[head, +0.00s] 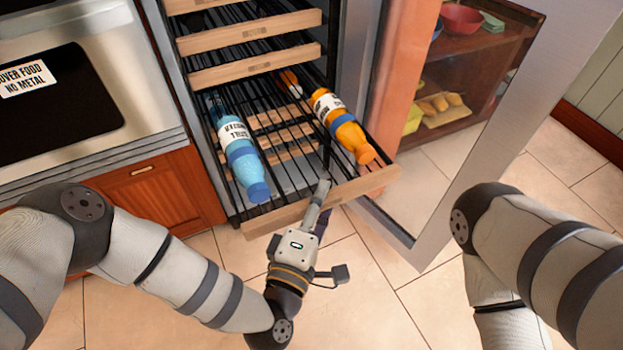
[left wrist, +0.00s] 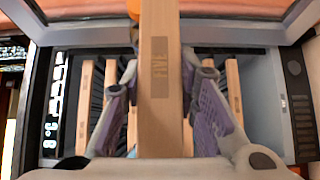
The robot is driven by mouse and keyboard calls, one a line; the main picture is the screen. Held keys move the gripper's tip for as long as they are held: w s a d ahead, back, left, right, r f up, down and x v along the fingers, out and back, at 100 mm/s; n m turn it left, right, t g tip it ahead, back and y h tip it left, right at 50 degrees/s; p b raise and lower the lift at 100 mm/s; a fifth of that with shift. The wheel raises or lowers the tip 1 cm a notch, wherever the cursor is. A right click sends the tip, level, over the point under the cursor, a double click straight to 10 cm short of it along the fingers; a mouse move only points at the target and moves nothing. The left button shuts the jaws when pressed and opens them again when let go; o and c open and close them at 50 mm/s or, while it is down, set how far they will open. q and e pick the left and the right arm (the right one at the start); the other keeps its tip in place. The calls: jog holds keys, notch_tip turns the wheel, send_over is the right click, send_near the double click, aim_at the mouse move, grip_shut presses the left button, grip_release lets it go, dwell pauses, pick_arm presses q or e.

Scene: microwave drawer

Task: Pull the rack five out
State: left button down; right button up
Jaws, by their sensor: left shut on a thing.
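The rack five is a black wire shelf with a light wooden front bar (head: 362,186); it stands pulled out of the tall cooler beyond the racks above it. A blue bottle (head: 242,160) and an orange bottle (head: 343,127) lie on it. In the left wrist view the bar (left wrist: 160,110) bears the word FIVE. My left gripper (head: 321,192) is shut on this bar near its middle, with a finger on each side; it also shows in the left wrist view (left wrist: 160,95). My right gripper is out of view; only my right arm shows at the right.
Several wooden-fronted racks (head: 255,62) sit above, further in. The cooler's glass door (head: 470,130) stands open at the right. An oven (head: 75,90) and a wooden cabinet (head: 150,190) stand at the left. The tiled floor (head: 360,290) in front is clear.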

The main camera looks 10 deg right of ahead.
pick_arm(q)
jog(key=shift+s+d, duration=0.15)
jog(key=shift+s, duration=0.3)
jog(key=c, duration=1.2)
grip_release()
jog(key=shift+c, duration=0.2)
jog(key=v, duration=1.2)
